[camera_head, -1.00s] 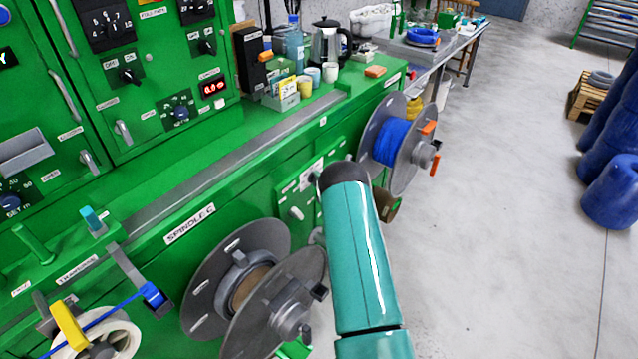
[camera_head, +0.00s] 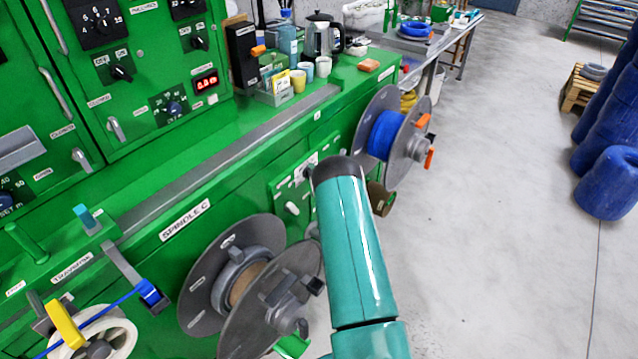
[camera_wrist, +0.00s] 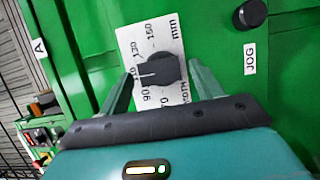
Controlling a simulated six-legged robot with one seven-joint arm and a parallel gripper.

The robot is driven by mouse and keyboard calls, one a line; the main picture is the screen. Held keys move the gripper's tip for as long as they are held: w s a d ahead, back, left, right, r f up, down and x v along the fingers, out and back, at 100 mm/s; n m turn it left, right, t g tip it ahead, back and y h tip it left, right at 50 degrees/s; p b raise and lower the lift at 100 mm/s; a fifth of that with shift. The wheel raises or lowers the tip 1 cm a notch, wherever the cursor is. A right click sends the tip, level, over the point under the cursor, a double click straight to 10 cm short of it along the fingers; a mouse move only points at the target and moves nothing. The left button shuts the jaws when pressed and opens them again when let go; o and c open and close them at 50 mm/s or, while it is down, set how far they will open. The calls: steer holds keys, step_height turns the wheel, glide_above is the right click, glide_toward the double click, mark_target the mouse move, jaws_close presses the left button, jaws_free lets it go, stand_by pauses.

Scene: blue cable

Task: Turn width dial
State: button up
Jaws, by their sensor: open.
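In the wrist view a dark round dial knob (camera_wrist: 160,69) with a white pointer line sits on a white scale plate (camera_wrist: 133,42). The plate has numbers and the letters "mm", and the pointer is toward the picture's left. My gripper (camera_wrist: 160,82) is open, with one green finger on each side of the knob. I cannot tell whether the fingers touch it. In the head view my teal arm reaches to the green panel beside the white plate (camera_head: 311,163) and hides my gripper and most of the dial.
A black knob (camera_wrist: 250,14) is right of the dial, near a "JOG" label (camera_wrist: 250,59). In the head view an empty grey spool (camera_head: 235,275) is left of my arm and a blue-wound spool (camera_head: 385,135) is right of it. Open floor (camera_head: 500,220) lies to the right.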

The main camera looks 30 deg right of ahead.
steer(key=s, duration=1.3)
steer(key=shift+s+a, duration=0.3)
steer(key=shift+a, duration=0.05)
steer(key=w+a+r+m+g+h, duration=0.1)
steer(key=w+r+m, duration=0.2)
steer(key=r, duration=0.4)
steer(key=w+a+r+m+g+h, duration=0.2)
steer(key=w+r, duration=0.1)
steer(key=r, duration=0.4)
steer(key=s+a+r+m+g, duration=0.3)
steer(key=a+r+m, duration=0.35)
steer(key=r, duration=0.65)
steer(key=s+a+r+m+g+y, duration=0.1)
steer(key=s+a+r+m, duration=0.1)
steer(key=s+a+r, duration=0.35)
steer(key=s+a+r+m+g+y, duration=0.1)
steer(key=s+a+r+g, duration=0.15)
steer(key=s+a, duration=0.6)
steer(key=s+a+m+g+y, duration=0.1)
steer(key=s+a, duration=0.3)
steer(key=s, duration=0.4)
steer(key=s+a+r+m+g+y, duration=0.1)
steer(key=s+a+m+g, duration=0.1)
steer(key=s+a, duration=0.3)
steer(key=s, duration=0.4)
